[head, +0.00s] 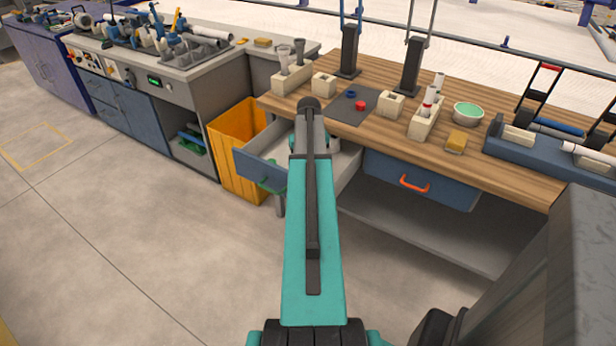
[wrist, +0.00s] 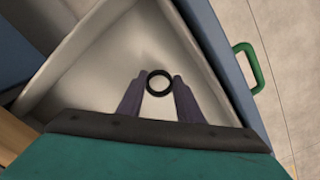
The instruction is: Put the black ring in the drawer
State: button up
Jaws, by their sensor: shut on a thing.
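The black ring (wrist: 148,88) is between the tips of my gripper (wrist: 158,84) in the wrist view. My gripper is shut on it. The ring is over the inside of the open drawer (wrist: 88,62), which has pale grey walls and floor. I cannot tell how high above the drawer floor the ring is. In the head view the open drawer (head: 262,148) has a blue front with a green handle (head: 271,186). My arm reaches over it and hides the ring and most of my gripper.
A yellow bin (head: 231,130) stands left of the open drawer. A shut blue drawer with an orange handle (head: 414,184) is to the right. On the wooden table (head: 490,186) are a dark mat (head: 340,114) with a red and a blue ring, pale holders and a green bowl (head: 468,113).

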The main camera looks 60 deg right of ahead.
jog(key=shift+f, duration=0.1)
jog(key=shift+f, duration=1.8)
jog(key=shift+f, duration=0.1)
jog(key=o, duration=1)
notch_tip(320, 180, up, 12)
jog(key=shift+b, duration=0.3)
